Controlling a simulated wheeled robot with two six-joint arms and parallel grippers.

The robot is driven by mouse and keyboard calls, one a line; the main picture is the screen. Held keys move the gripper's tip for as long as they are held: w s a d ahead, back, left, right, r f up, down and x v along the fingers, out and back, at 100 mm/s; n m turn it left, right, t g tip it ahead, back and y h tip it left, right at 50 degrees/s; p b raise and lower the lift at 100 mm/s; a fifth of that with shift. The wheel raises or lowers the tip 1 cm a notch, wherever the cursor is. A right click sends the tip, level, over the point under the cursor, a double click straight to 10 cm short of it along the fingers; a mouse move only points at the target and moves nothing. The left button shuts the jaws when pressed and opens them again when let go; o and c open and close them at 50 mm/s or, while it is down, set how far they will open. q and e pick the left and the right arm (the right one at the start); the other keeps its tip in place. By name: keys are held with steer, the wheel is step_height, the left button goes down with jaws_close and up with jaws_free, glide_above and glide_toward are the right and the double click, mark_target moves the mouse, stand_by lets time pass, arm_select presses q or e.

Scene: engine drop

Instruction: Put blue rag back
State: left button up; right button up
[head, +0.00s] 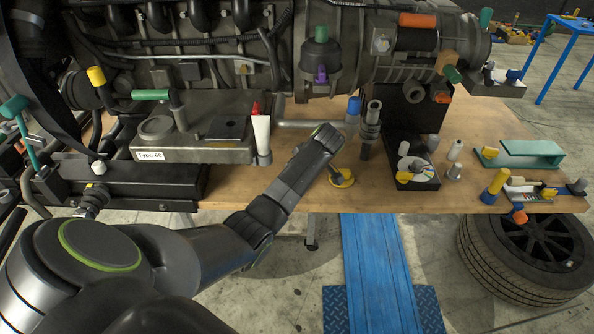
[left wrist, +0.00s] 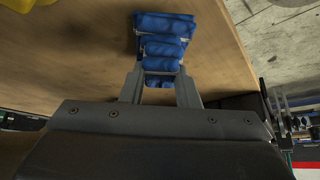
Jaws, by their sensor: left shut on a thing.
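The blue rag (left wrist: 164,45) shows in the left wrist view as a folded, bunched strip reaching out beyond the fingertips over the wooden table. My left gripper (left wrist: 161,82) is shut on its near end, with blue cloth between the two fingers. In the head view my left gripper (head: 326,138) is over the workbench, below the engine. Its fingers and the rag are hard to make out there. A small blue piece (head: 354,108) stands just right of the gripper; I cannot tell whether it is the rag. My right gripper is not in view.
The engine (head: 355,45) spans the back of the wooden workbench (head: 300,195). A white-and-red tube (head: 261,138) stands left of the gripper, and a yellow round piece (head: 343,180) lies below it. A black tray (head: 425,183) is to the right. A tire (head: 478,245) lies below.

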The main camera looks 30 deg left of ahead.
arm_select(q)
steer(key=shift+f, duration=0.5)
steer(key=o, duration=1)
steer(key=shift+c, duration=0.2)
steer(key=p+v, duration=0.6)
steer(key=v, duration=1.1)
steer(key=shift+s, duration=0.15)
steer(key=shift+d+r, duration=0.1)
